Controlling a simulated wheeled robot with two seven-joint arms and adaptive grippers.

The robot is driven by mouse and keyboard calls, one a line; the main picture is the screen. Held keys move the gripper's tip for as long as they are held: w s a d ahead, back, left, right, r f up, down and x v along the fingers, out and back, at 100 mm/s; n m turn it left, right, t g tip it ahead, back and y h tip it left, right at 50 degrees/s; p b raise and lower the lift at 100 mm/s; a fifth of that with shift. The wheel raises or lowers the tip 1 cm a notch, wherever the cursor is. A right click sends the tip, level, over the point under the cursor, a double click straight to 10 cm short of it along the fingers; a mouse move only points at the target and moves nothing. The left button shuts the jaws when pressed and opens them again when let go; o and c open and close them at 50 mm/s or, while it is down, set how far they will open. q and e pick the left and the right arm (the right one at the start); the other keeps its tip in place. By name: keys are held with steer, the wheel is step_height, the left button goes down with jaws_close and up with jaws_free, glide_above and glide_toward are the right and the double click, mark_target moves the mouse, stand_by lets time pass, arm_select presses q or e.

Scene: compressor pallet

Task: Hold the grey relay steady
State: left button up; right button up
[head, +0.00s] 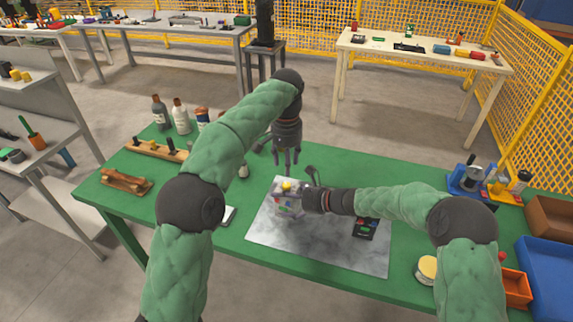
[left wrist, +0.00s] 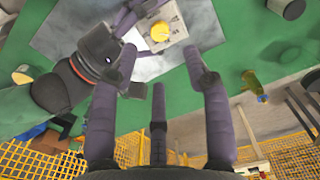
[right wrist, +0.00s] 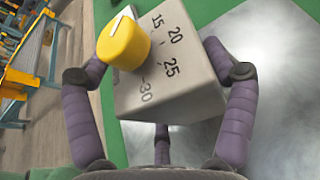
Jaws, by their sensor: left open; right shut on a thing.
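The grey relay (head: 286,200) is a box with a yellow knob on its top, above the grey mat (head: 262,242) on the green table. In the right wrist view the relay (right wrist: 178,75) shows its yellow knob (right wrist: 123,43) and a printed number scale. My right gripper (head: 306,200) is shut on the relay from the right, with fingers on both sides of it. My left gripper (head: 287,160) is open and empty, pointing down just behind and above the relay. The left wrist view shows the relay (left wrist: 165,38) beyond its spread fingers. Whether the relay touches the mat is hidden.
A black device (head: 365,230) lies on the mat to the right. Bottles (head: 181,115) and wooden racks (head: 125,181) stand at the left. An orange bin (head: 516,288) and a blue bin (head: 550,275) are at the right. The front of the mat is clear.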

mark_target(287, 185)
arm_select(q)
steer(key=shift+c, duration=1.3)
step_height(287, 185, down, 8)
steer(key=n, duration=0.5)
steer(key=shift+n, duration=0.4)
jaws_close()
